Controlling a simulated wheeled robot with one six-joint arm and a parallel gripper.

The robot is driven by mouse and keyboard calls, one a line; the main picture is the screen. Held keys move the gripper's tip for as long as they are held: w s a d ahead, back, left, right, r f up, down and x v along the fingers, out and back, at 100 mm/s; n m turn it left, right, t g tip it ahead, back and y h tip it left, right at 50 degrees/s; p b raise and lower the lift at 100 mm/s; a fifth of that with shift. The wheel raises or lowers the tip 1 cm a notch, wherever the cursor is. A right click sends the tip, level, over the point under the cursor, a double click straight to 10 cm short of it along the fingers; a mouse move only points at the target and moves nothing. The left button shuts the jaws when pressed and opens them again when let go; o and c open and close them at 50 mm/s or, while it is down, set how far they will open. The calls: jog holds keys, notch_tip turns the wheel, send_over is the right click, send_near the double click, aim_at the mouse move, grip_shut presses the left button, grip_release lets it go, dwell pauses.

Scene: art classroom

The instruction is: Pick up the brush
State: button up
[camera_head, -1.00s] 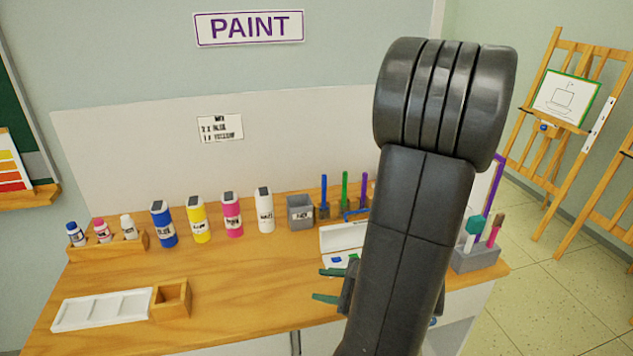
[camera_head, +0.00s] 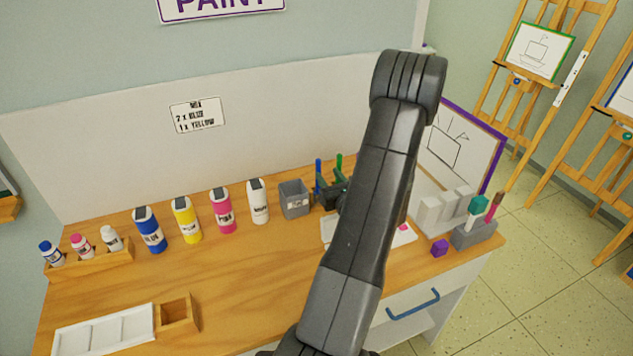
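Upright brush-like sticks stand near the back of the wooden table: a blue one (camera_head: 318,172) and a green one (camera_head: 339,164). My gripper (camera_head: 327,189) is at these sticks, in front of their lower parts. My dark arm and gripper hide much of the stick holder. The frames do not show clearly whether the fingers are apart or closed on a stick. A grey block holder (camera_head: 474,236) at the right end holds a teal-topped item (camera_head: 478,206) and a reddish-brown item (camera_head: 494,206); I cannot tell if either is a brush.
Blue (camera_head: 149,231), yellow (camera_head: 186,220), pink (camera_head: 222,211) and white (camera_head: 258,202) bottles line the back beside a grey cup (camera_head: 294,199). A purple cube (camera_head: 440,248) and white blocks (camera_head: 428,214) are at right. The table's front middle (camera_head: 255,292) is clear.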

aim_at(319, 164)
jog(key=x, duration=0.3)
jog(key=shift+s+p, duration=0.1)
jog(key=shift+p, duration=0.2)
jog(key=p+x, duration=0.2)
jog(key=x, duration=0.2)
jog(key=shift+a+r, duration=0.1)
jog(key=shift+w+a, duration=0.2)
jog(key=shift+w, duration=0.3)
grip_shut()
